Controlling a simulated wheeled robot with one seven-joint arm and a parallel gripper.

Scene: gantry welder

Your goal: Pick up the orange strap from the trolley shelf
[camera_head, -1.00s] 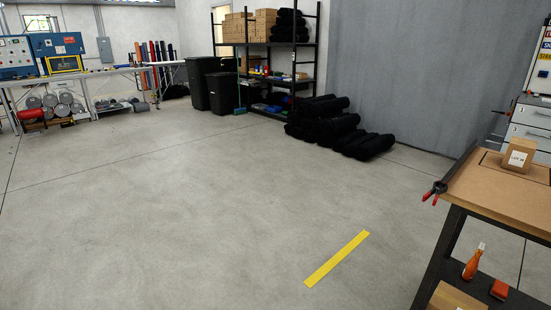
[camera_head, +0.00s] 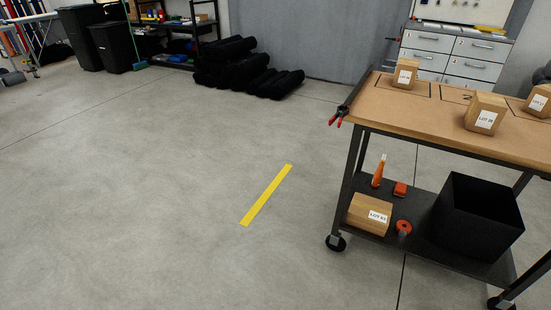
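The trolley (camera_head: 450,125) stands at the right, with a wooden top and a dark lower shelf (camera_head: 418,208). On the shelf lies a small round orange item (camera_head: 403,228), which looks like a rolled strap, beside a labelled cardboard box. A flatter orange-red block (camera_head: 400,189) lies behind it; at this size I cannot tell for sure which of the two is the strap. An orange bottle (camera_head: 378,174) stands at the shelf's back left. My gripper is not in view.
The shelf also holds a cardboard box (camera_head: 370,214) and a black open bin (camera_head: 478,217). Open floor with a yellow strip (camera_head: 266,196) lies left of the trolley. Drawers (camera_head: 452,54) stand behind.

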